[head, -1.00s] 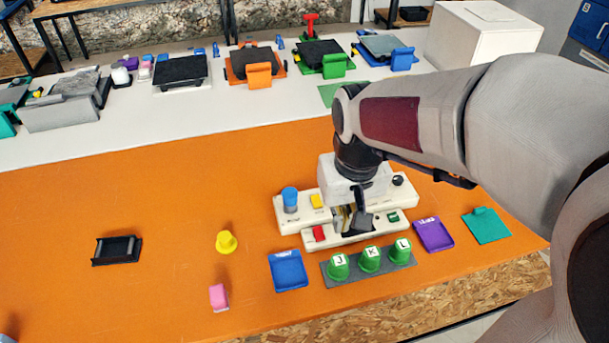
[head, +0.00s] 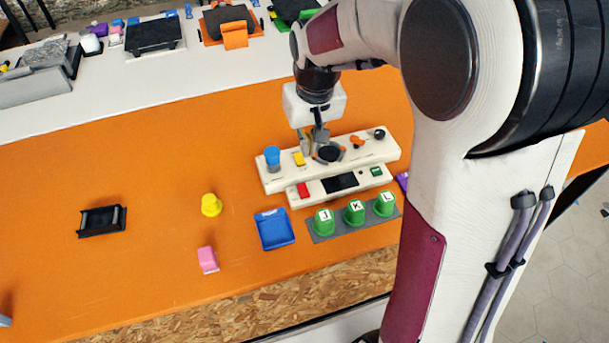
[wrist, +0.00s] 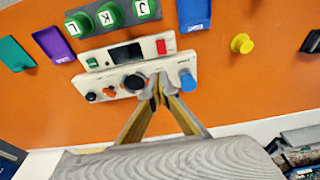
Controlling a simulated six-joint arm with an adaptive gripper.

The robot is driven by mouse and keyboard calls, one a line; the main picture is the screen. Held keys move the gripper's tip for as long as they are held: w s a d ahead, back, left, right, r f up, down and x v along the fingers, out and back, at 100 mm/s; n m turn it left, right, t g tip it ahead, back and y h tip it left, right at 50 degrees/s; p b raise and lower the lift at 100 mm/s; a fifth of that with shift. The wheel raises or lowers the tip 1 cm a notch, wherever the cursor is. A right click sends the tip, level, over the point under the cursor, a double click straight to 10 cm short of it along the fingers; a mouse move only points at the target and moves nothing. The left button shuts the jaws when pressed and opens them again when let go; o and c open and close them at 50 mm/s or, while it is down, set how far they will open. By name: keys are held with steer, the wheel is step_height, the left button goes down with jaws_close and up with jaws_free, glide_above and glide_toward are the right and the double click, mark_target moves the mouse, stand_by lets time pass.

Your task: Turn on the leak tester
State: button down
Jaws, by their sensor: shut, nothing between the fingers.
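The leak tester (head: 375,152) is a cream two-step console on the orange table. Its rear step has a blue knob (head: 272,158), yellow button (head: 299,159), black round part (head: 329,153), orange switch (head: 357,142) and black knob (head: 379,133). Its lower front step has a red switch (head: 304,190), dark screen (head: 341,182) and green button (head: 376,171). My gripper (head: 312,150) is shut and empty, pointing down over the rear step between the yellow button and black round part. In the wrist view its fingertips (wrist: 159,92) hide the yellow button. Contact cannot be told.
Green cups (head: 354,213) marked J, K, L stand on a grey strip before the tester, with a blue tray (head: 274,229) on their left. A yellow part (head: 211,205), pink block (head: 207,260) and black holder (head: 102,220) lie further left. Orange table between them is clear.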

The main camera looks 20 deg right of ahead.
mark_target(305, 184)
stand_by(0.3)
steer(key=shift+w+f, duration=0.4)
steer(key=shift+f, duration=1.85)
steer(key=shift+w+f, duration=0.35)
steer(key=shift+f, duration=1.9)
steer(key=shift+w+f, duration=0.4)
steer(key=shift+f, duration=2)
steer(key=shift+w+f, duration=0.1)
steer(key=shift+w+f, duration=0.15)
steer(key=shift+f, duration=0.1)
steer(key=shift+s+r, duration=0.2)
steer(key=shift+s, duration=0.45)
steer(key=shift+s, duration=0.1)
